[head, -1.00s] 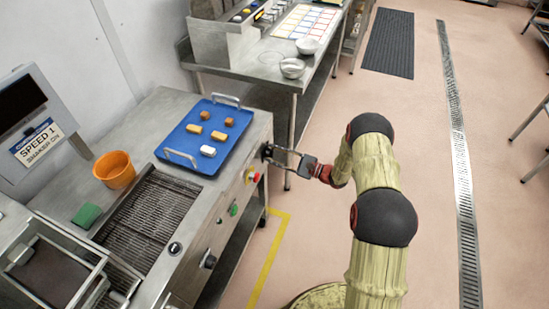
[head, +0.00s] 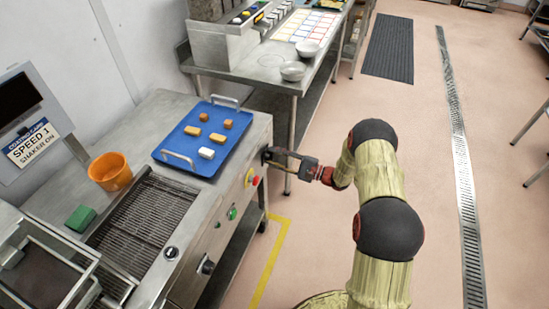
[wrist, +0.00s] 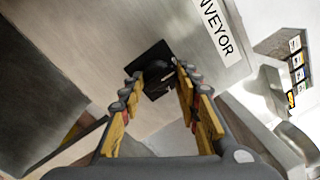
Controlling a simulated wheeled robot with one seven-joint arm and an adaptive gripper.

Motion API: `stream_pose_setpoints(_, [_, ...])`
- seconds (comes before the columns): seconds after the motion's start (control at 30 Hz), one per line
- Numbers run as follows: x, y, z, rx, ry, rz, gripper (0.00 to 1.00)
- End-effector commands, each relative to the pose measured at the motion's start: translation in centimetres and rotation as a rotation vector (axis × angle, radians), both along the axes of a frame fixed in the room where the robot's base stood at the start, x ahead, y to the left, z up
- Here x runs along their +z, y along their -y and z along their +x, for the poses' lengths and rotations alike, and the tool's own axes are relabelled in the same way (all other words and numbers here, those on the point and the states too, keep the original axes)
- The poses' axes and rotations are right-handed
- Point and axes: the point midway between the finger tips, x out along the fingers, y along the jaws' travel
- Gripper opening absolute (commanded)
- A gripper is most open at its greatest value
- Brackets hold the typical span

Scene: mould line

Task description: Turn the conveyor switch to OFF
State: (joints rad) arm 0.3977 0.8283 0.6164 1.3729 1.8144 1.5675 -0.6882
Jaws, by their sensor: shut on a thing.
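The conveyor switch (wrist: 150,56) is a dark knob on a black square plate on the metal side of the machine, beside a label reading "...NVEYOR" (wrist: 217,32). My gripper (wrist: 158,76) has its yellow-padded fingers on either side of the knob, shut on it. In the head view my gripper (head: 272,157) reaches from the right to the far end of the machine's side panel. There the fingers mostly hide the switch, and its setting cannot be read.
A red button on yellow (head: 253,180) and a green button (head: 232,213) are close by on the same panel. A blue tray (head: 213,165) with several small pieces sits above. A metal table (head: 262,62) stands behind. The floor (head: 310,230) at right is clear.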

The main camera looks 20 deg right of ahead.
Motion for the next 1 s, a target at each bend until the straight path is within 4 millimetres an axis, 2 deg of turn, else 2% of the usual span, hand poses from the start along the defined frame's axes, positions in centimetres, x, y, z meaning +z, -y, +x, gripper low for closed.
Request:
stream_pose_setpoints(0.03, [-1.23, -0.53, -0.79, 0.009, -0.023, 0.001, 0.07])
stream_pose_setpoints(0.17, [-1.25, -0.53, -0.81, 0.009, -0.024, 0.001, 0.07])
stream_pose_setpoints(0.2, [-1.25, -0.53, -0.81, 0.009, -0.024, 0.001, 0.35])
stream_pose_setpoints(0.4, [-0.98, -0.42, -0.67, 0.008, -0.019, 0.002, 0.46])
stream_pose_setpoints(0.87, [-0.38, -0.18, -0.30, 0.004, -0.008, 0.001, 0.46])
stream_pose_setpoints(1.0, [-0.38, 0.41, -0.58, 0.003, -0.007, 0.001, 0.46])
